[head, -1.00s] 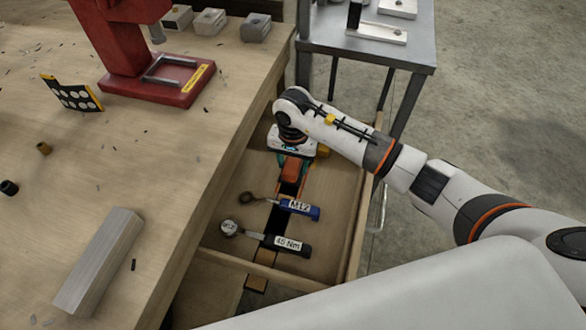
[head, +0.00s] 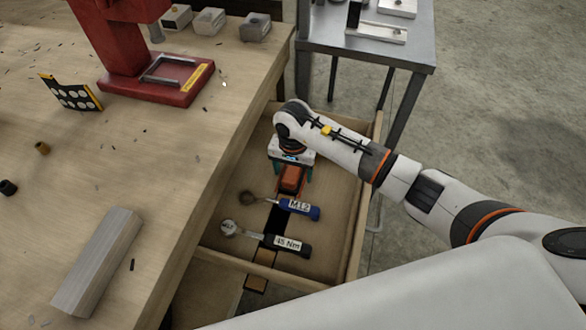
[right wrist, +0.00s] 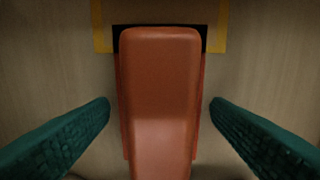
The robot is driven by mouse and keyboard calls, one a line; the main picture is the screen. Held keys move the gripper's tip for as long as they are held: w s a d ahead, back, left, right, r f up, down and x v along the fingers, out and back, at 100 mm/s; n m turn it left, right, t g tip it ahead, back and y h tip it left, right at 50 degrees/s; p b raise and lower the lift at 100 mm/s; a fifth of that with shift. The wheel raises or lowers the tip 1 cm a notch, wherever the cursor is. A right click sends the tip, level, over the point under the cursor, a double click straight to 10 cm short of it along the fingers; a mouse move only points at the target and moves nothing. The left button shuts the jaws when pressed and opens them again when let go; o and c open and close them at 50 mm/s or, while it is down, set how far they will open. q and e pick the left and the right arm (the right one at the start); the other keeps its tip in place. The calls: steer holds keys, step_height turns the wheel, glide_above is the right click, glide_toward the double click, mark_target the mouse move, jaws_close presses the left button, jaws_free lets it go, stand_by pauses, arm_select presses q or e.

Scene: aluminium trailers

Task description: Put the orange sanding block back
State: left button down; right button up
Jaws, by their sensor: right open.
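The orange sanding block (head: 291,179) is in the open drawer, behind the blue-handled tool. In the right wrist view the block (right wrist: 160,90) lies lengthwise between my fingers, its far end over a black patch with a yellow border (right wrist: 216,28). My right gripper (head: 290,184) is above the drawer at the block. In the right wrist view its teal fingers (right wrist: 160,108) stand open on both sides, with a visible gap to the block on each side. My left gripper is not in view.
The drawer (head: 338,215) also holds a tool labelled M12 (head: 299,207) and one labelled 45 Nm (head: 287,244). The workbench (head: 150,150) edge runs along the drawer's left. A grey metal table (head: 330,40) stands behind it. The drawer's right side is bare.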

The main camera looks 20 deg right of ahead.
mark_target(293, 169)
step_height(293, 169, up, 12)
steer(key=shift+r, duration=0.2)
stand_by(0.7)
